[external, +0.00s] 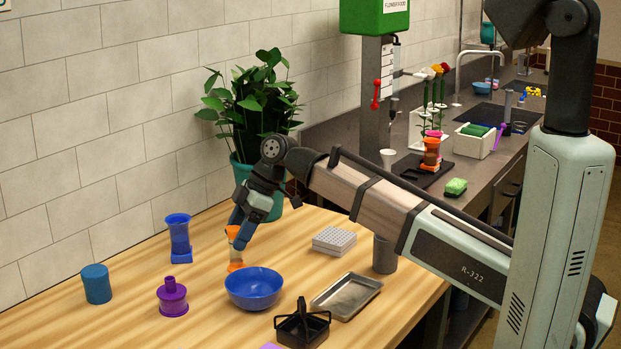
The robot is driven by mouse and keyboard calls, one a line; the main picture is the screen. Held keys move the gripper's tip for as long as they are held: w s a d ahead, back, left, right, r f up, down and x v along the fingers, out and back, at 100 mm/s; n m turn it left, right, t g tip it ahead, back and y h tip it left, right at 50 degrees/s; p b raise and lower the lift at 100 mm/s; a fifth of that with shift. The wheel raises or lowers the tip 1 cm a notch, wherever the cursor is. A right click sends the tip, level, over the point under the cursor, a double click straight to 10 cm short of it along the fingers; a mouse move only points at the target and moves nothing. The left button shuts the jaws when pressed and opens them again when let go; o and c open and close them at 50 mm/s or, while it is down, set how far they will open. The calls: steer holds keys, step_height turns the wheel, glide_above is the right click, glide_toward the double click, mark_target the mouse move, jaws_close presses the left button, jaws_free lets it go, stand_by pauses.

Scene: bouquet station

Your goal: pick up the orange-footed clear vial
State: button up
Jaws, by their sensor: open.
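The orange-footed clear vial (235,267) stands upright on the wooden table, just left of the blue bowl. Its orange foot and orange top show, with a pale clear stretch between. My gripper (238,229) points down at the vial's upper part, and its dark blue fingers partly cover it. The gripper is open. I cannot tell from this view whether the fingers touch the vial or are on both sides of it.
The blue bowl (254,288) is close on the right. A blue vial (179,240), a purple piece (173,298) and a blue cylinder (96,284) stand to the left. A white rack (334,240), metal tray (347,296) and black caddy (302,326) are right. A potted plant (243,178) stands behind.

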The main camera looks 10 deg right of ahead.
mark_target(230, 248)
steer(key=shift+x, duration=2)
steer(key=shift+w, duration=0.1)
steer(key=shift+c, duration=0.2)
jaws_close()
